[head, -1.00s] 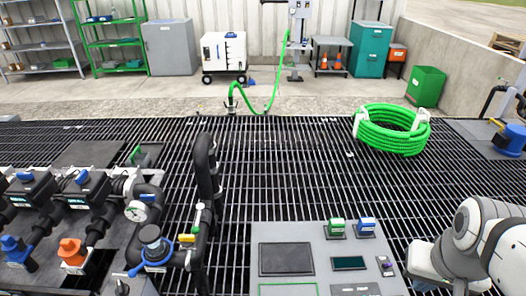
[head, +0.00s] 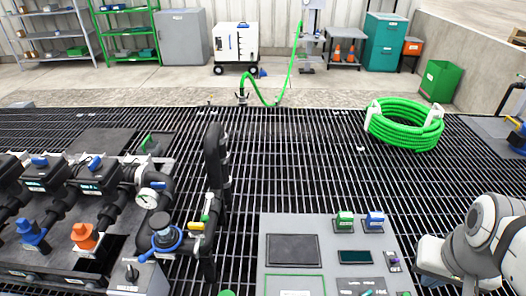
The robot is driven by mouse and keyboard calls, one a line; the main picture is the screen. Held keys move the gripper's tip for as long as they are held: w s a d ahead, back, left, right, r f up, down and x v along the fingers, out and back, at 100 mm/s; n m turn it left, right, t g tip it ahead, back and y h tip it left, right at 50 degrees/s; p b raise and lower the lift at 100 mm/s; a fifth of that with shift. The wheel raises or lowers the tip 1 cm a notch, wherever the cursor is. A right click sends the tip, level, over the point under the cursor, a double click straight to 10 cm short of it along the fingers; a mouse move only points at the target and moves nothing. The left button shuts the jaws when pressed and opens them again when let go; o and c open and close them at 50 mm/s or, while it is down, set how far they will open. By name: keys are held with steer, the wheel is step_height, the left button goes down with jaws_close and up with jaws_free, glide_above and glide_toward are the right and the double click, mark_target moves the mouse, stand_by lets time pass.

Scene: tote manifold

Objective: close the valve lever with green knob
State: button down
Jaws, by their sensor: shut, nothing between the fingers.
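Black pipework with valves (head: 214,170) stands at the lower left in the head view. A small green part (head: 204,218) sits on the pipe beside a yellow handle (head: 196,226). Another green handle-like part (head: 146,142) shows farther back, by a dark box. A round green top (head: 226,293) is cut off by the bottom edge. I cannot tell which of these is the green knob of the lever, nor how the lever is set. A blue lever (head: 165,244) is on the near valve. My grey and white arm shows at the lower right; my gripper is out of view.
A grey panel (head: 270,223) with small green and blue blocks stands at the front centre. An orange knob (head: 84,236) and a blue knob (head: 32,235) are at far left. A coiled green hose (head: 405,125) lies on the grating. The middle grating is clear.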

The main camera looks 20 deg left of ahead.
steer(key=n+g+y+b, duration=0.5)
steer(key=g+y+b, duration=0.4)
steer(key=y+b, duration=0.7)
glide_toward(207, 207)
steer(key=s+a+h+b, duration=0.1)
steer(key=s+a+b, duration=0.2)
steer(key=a, duration=0.2)
steer(key=shift+s+f+b, duration=0.3)
steer(key=shift+s+b, duration=0.05)
steer(key=shift+s, duration=0.05)
steer(key=shift+m, duration=0.3)
